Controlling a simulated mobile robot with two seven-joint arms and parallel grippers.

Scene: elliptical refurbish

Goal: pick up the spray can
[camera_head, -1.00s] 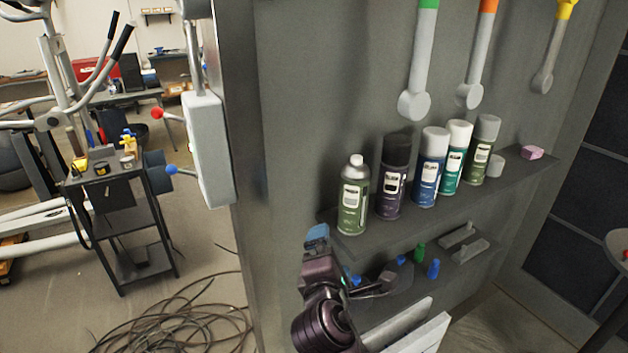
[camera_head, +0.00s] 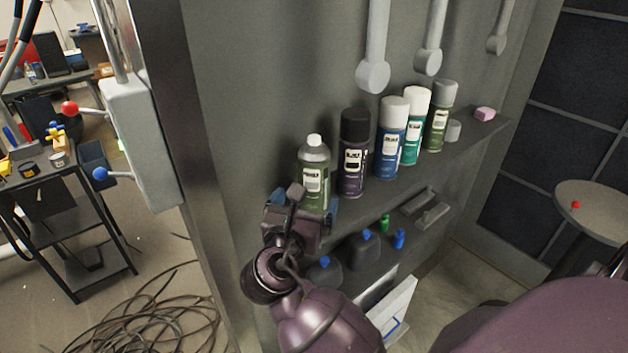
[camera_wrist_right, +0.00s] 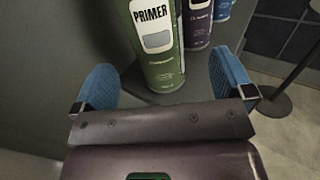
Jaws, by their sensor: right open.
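Several spray cans stand upright in a row on the upper grey shelf. The nearest is a green can with a white cap (camera_head: 314,172), labelled PRIMER in the right wrist view (camera_wrist_right: 158,50). Behind it are a dark purple can (camera_head: 353,155), a blue can (camera_head: 391,140), a teal can (camera_head: 415,125) and an olive can (camera_head: 439,115). My right gripper (camera_head: 305,200) is open at the shelf's near end. Its blue fingertips lie on either side of the green can in the wrist view (camera_wrist_right: 162,88), and the can's base is partly hidden in the head view. My left gripper is not in view.
The upper shelf (camera_head: 400,181) also holds a small grey cylinder (camera_head: 453,131) and a pink block (camera_head: 484,114). A lower shelf holds dark bottles with blue caps (camera_head: 365,252). A switch box (camera_head: 140,140) with levers is at left. A round table (camera_head: 595,210) stands at right.

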